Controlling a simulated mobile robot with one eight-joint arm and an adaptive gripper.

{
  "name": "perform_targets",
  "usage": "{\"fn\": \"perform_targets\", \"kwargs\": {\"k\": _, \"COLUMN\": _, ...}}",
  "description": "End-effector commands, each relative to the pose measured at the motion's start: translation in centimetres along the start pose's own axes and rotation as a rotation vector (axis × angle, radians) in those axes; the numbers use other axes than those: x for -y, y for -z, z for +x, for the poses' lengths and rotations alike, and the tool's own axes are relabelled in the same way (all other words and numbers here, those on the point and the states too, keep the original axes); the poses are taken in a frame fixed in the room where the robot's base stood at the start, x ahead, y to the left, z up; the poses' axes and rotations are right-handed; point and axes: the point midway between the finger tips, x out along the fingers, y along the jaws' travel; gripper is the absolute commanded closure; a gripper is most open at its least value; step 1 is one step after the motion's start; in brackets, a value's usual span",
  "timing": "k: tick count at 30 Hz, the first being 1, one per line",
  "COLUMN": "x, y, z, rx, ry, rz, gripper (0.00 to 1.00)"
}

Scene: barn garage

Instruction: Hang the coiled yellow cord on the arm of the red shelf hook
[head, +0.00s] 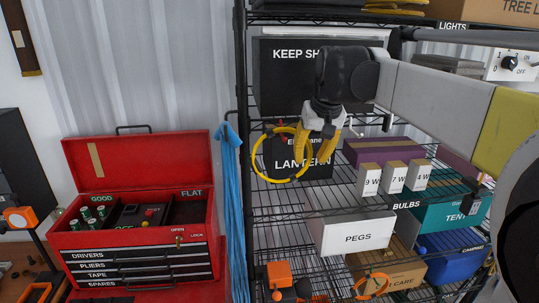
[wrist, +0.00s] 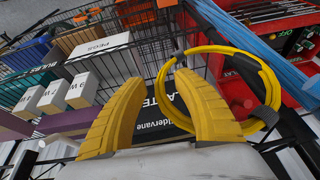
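The coiled yellow cord (head: 256,163) is a round loop in front of the black lantern box in the head view. In the wrist view the coil (wrist: 277,88) lies mostly right of the fingers, its near side passing at the gap between the fingertips. My gripper (head: 322,137) is at the coil's upper right. Its yellow fingers (wrist: 160,78) are apart, with a visible gap around the strand. A small red part (head: 284,140), perhaps the red shelf hook, shows inside the loop. I cannot tell whether the coil rests on its arm.
The black wire shelf (head: 242,80) holds the lantern box (head: 318,168), white bulb boxes (head: 394,177) and a pegs box (head: 350,233). Blue straps (head: 231,190) hang at its left post. An open red toolbox (head: 140,160) stands left. My arm spans the upper right.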

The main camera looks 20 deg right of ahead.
Motion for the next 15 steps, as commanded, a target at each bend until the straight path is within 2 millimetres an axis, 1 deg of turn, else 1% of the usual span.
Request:
{"fn": "perform_targets", "kwargs": {"k": 2, "x": 0.0, "y": 0.0, "z": -0.1, "rx": 0.0, "ry": 0.0, "rz": 0.0, "gripper": 0.65}}
{"fn": "perform_targets", "kwargs": {"k": 5, "x": 0.0, "y": 0.0, "z": -1.0, "rx": 0.0, "ry": 0.0, "rz": 0.0, "gripper": 0.65}}
{"fn": "perform_targets", "kwargs": {"k": 8, "x": 0.0, "y": 0.0, "z": -2.8, "rx": 0.0, "ry": 0.0, "rz": 0.001, "gripper": 0.65}}
{"fn": "perform_targets", "kwargs": {"k": 15, "x": 0.0, "y": 0.0, "z": -8.2, "rx": 0.0, "ry": 0.0, "rz": 0.001, "gripper": 0.65}}
